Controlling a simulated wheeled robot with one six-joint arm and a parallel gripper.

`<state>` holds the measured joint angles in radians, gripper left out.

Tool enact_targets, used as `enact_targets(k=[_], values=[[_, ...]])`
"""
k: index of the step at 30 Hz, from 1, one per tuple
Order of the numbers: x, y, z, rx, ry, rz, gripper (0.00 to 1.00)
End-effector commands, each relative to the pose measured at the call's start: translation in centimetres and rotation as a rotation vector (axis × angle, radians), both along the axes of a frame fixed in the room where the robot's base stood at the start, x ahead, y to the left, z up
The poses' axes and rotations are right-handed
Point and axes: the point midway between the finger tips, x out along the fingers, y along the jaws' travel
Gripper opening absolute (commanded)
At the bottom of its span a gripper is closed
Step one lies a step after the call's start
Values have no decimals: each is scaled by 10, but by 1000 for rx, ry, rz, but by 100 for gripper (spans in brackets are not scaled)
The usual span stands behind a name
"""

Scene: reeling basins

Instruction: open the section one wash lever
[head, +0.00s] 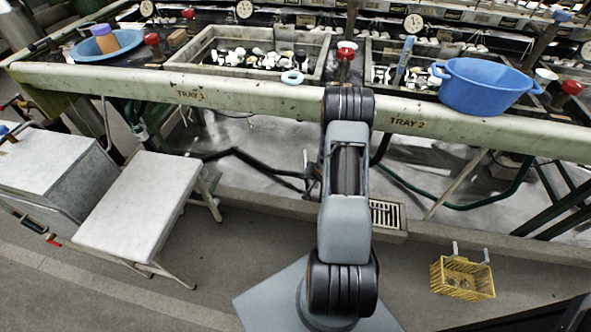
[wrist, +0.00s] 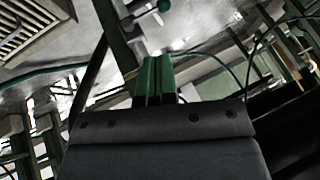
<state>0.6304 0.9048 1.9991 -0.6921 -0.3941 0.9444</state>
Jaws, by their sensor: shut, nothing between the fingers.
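My gripper (wrist: 156,62) shows in the wrist view with its two green fingers together and nothing between them. Just beyond the fingertips, at the top of the wrist view, is a lever-like rod with a round dark green knob (wrist: 164,5). The fingers look apart from it. I cannot tell whether it is the section one wash lever. In the head view my arm reaches toward the bench and hides the gripper. No lever is clearly readable as the section one wash lever there.
The long bench edge (head: 255,97) bears the labels TRAY 1 and TRAY 2. A blue tub (head: 482,88) and a blue plate (head: 76,50) stand on the bench. A white-topped table (head: 140,200) is at left. A yellow basket (head: 450,278) lies on the floor at right. Pipes and hoses run underneath.

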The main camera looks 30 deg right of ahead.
Motion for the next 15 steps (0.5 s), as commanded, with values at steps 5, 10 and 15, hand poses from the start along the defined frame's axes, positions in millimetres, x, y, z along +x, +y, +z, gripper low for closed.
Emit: enact_targets(k=[5, 10, 15], values=[[-1, 0, -3, 4, -1, -3, 0], [0, 0, -3, 4, -2, -1, 0], [1, 0, -5, 3, -2, 0, 0]])
